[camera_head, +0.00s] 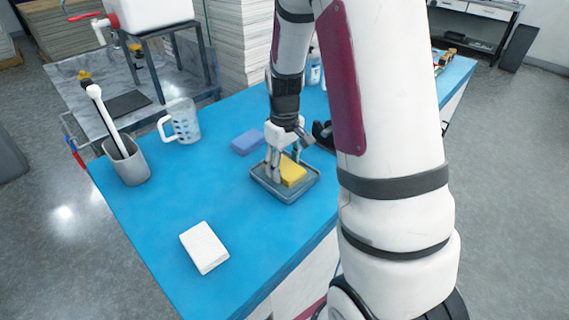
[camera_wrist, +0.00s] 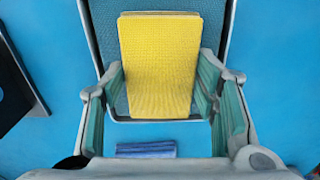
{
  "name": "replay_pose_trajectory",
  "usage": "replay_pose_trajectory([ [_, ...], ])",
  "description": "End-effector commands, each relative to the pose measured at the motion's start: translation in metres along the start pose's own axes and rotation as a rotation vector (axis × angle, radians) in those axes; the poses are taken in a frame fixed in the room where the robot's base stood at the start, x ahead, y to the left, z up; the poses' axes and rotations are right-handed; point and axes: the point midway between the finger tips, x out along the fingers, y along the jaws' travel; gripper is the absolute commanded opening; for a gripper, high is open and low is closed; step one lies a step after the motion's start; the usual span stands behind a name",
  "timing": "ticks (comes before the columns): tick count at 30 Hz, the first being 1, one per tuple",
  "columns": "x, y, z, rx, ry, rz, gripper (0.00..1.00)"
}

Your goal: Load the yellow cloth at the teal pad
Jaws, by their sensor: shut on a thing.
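The yellow cloth (camera_head: 293,172) is a folded block, and it also shows in the wrist view (camera_wrist: 160,65). My gripper (camera_head: 281,168) is shut on it, one finger on each long side, as the fingers show in the wrist view (camera_wrist: 158,95). The cloth is over or in a shallow grey tray (camera_head: 285,197). The tray's textured floor (camera_wrist: 108,40) looks dull teal in the wrist view and seems to be the teal pad. The cloth hides the middle of it. I cannot tell whether the cloth touches the pad.
A blue folded cloth (camera_head: 247,141) lies just left of the tray. A white folded cloth (camera_head: 204,247) is near the front. A clear jug (camera_head: 184,122) and a grey pot (camera_head: 128,162) stand at the left. A black object (camera_head: 323,134) is behind the tray. The blue table (camera_head: 160,220) is bare front left.

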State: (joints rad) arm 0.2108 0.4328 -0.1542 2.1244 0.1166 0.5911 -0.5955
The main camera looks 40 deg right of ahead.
Motion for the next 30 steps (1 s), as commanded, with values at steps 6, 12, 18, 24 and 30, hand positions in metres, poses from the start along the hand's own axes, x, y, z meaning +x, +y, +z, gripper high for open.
replay_pose_trajectory([
  [6,0.002,0.000,0.001,0.000,-0.003,-0.001,0.32],
  [12,0.000,0.000,0.001,0.000,-0.003,-0.001,0.32],
  [18,-0.015,0.000,0.001,0.000,-0.002,-0.001,0.32],
  [24,-0.030,0.000,0.001,-0.001,-0.001,0.000,0.32],
  [30,-0.044,0.000,0.001,-0.001,0.000,0.000,0.32],
])
